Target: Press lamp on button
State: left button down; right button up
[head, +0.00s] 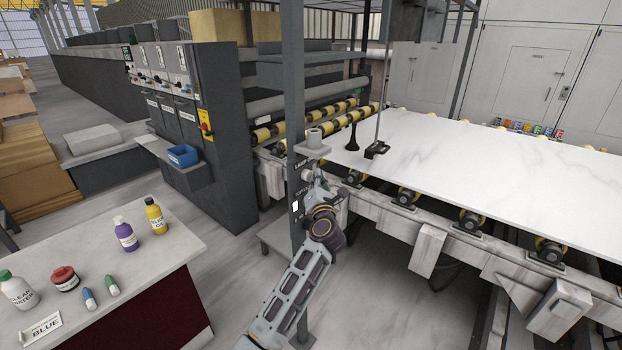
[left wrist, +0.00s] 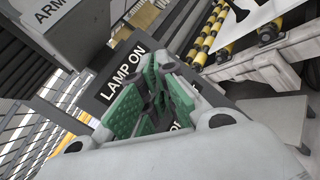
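A dark upright post (head: 294,100) carries a control panel with a label that starts "LAMP" (head: 301,163) in the head view. The left wrist view shows the "LAMP ON" label (left wrist: 122,74) in white letters on a dark panel. My left gripper (head: 318,186) is at this panel, just below the label in the head view. In the left wrist view its green-padded fingers (left wrist: 156,72) point at the panel, with their tips close together and nothing seen between them. The lamp on button is not clearly visible; the fingers cover the panel beside the label. Contact cannot be told. My right gripper is not in view.
A white slab (head: 500,170) lies on a roller conveyor right of the post. A table (head: 150,260) with bottles stands at the left. A grey machine cabinet (head: 225,100) with a blue tray (head: 183,156) stands behind.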

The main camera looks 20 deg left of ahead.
pick_arm(q)
jog(key=shift+s+d+r, duration=0.1)
jog(key=shift+s+d, duration=0.1)
jog(key=shift+d, duration=0.5)
jog(key=shift+s+d+f, duration=0.1)
jog(key=shift+s+d, duration=0.15)
jog(key=shift+d, duration=0.4)
jog(key=shift+s+d+r, duration=0.1)
jog(key=shift+s+d, duration=0.1)
jog(key=shift+d, duration=0.5)
